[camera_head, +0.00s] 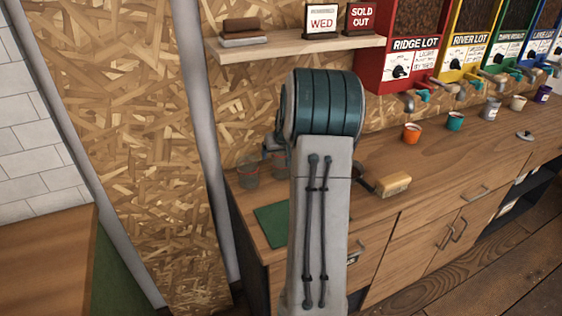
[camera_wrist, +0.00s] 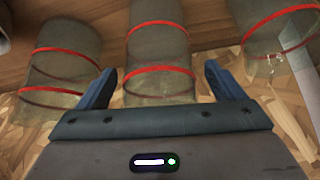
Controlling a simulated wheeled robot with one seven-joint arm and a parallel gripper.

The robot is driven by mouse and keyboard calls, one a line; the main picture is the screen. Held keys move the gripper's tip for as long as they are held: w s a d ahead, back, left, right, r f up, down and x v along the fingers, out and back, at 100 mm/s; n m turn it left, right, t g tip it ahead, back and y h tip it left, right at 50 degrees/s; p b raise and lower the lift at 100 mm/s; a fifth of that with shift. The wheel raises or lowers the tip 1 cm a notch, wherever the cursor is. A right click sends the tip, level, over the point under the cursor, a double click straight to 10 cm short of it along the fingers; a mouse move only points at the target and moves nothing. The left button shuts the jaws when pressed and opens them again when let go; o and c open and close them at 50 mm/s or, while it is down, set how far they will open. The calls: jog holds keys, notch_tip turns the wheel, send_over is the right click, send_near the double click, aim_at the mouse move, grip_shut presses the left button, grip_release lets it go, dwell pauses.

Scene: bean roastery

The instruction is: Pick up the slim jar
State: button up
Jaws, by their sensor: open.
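In the wrist view three see-through greyish jars with red bands stand side by side: a left jar (camera_wrist: 65,65), a middle jar (camera_wrist: 158,48) and a right jar (camera_wrist: 268,20), which is cut off by the frame edge. The middle one looks slightly narrower, but I cannot tell surely which is the slim jar. My gripper (camera_wrist: 161,67) is open, its two blue fingers apart on either side of the middle jar in the picture. I cannot tell the depth between them. In the head view my arm hides the gripper; a clear jar (camera_head: 247,173) shows left of it.
The wooden counter (camera_head: 440,165) carries a green mat (camera_head: 270,225), a brush-like block (camera_head: 392,185), an orange cup (camera_head: 411,133) and several other cups. Coloured dispensers, including the red one (camera_head: 400,50), line the wall. A shelf (camera_head: 290,45) hangs above my arm.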

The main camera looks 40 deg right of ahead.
jog(key=c, duration=1.1)
jog(key=shift+r, duration=0.1)
jog(key=shift+c, duration=0.2)
